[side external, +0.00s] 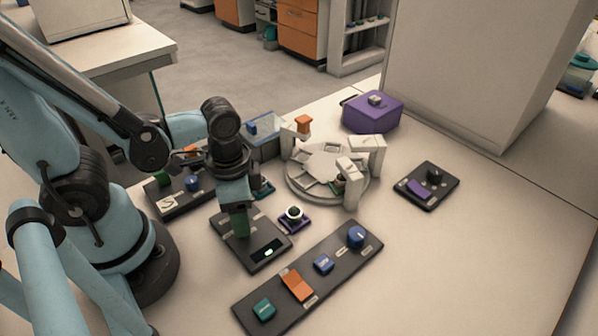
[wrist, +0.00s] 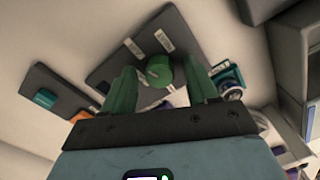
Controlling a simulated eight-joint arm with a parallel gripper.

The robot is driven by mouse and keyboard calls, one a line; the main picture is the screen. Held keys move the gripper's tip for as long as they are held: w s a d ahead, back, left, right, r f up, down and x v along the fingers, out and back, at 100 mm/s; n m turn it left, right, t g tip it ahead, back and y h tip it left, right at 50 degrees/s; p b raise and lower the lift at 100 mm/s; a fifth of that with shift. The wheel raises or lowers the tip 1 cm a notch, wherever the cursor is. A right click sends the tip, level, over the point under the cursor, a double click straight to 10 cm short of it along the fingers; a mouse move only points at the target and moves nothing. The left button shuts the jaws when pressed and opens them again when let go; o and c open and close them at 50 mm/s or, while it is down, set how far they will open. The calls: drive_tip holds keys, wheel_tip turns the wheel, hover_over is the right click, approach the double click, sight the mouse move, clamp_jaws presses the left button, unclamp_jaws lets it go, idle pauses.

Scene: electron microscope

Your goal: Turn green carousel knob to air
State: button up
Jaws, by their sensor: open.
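The green knob (wrist: 160,70) sits on a dark panel (wrist: 115,62) with white labels, in the wrist view. My gripper (wrist: 160,85) has green fingers, one on each side of the knob, with visible gaps. It is open and holds nothing. In the side view my gripper (side external: 238,222) points down over the same dark panel (side external: 252,250), and its fingers hide the knob there. The white carousel (side external: 320,175) stands behind it to the right.
A long dark panel (side external: 322,295) with teal, orange and blue controls lies in front. A small round part on a purple base (side external: 293,224) is close to the right of my gripper. A purple box (side external: 373,114) stands at the back.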

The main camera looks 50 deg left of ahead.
drive_tip(key=shift+r, duration=0.15)
wheel_tip(320, 180, up, 12)
idle(1.1)
drive_tip(key=w+a+n+t, duration=0.4)
drive_tip(key=w+t, duration=0.3)
drive_tip(key=w, duration=0.2)
drive_tip(key=shift+n, duration=0.7)
drive_tip(key=shift+w, duration=0.1)
